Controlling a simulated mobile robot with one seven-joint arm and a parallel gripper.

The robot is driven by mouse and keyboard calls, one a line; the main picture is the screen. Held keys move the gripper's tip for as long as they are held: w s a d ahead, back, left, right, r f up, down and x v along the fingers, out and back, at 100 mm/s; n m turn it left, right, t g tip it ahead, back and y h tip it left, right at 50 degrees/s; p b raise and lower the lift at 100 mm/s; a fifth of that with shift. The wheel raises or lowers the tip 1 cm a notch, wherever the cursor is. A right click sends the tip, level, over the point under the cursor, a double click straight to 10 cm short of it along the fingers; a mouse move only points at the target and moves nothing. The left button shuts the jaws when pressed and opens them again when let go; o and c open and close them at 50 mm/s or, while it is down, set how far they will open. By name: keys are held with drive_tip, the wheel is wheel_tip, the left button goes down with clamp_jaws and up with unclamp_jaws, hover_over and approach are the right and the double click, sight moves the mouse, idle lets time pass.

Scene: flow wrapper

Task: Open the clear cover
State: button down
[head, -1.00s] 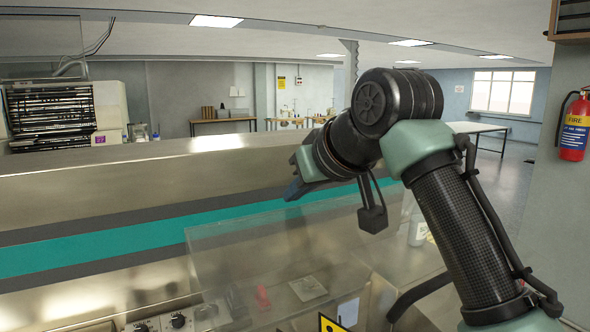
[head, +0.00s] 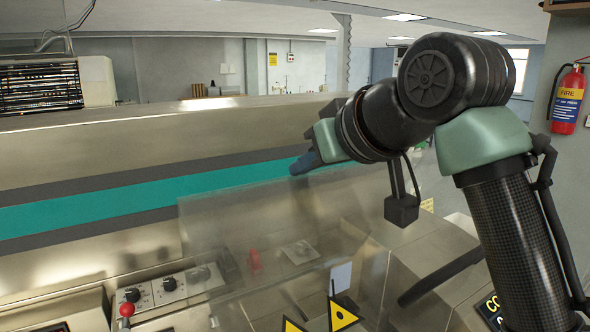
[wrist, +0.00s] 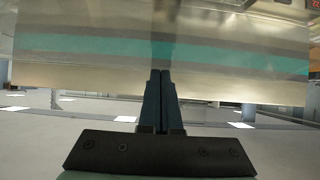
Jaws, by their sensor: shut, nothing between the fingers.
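The clear cover (head: 225,225) is a see-through box-like lid on the front of the steel machine. Knobs, a red part and yellow warning signs show through or beside it in the head view. My gripper (head: 302,166) is at the cover's upper edge, near the teal stripe, with its blue-grey fingers pointing left. In the wrist view the fingers of my gripper (wrist: 160,78) are together with nothing between them. A hazy clear panel seems to lie before them there. I cannot tell whether the fingertips touch the cover.
The steel machine body (head: 130,145) with a teal stripe (head: 90,205) runs across behind the cover. A fire extinguisher (head: 567,100) hangs on the right wall.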

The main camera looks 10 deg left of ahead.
drive_tip(key=shift+s+d+f+b, duration=0.65)
drive_tip(key=shift+s+f+b, duration=0.05)
drive_tip(key=shift+s, duration=0.1)
drive_tip(key=shift+r, duration=0.15)
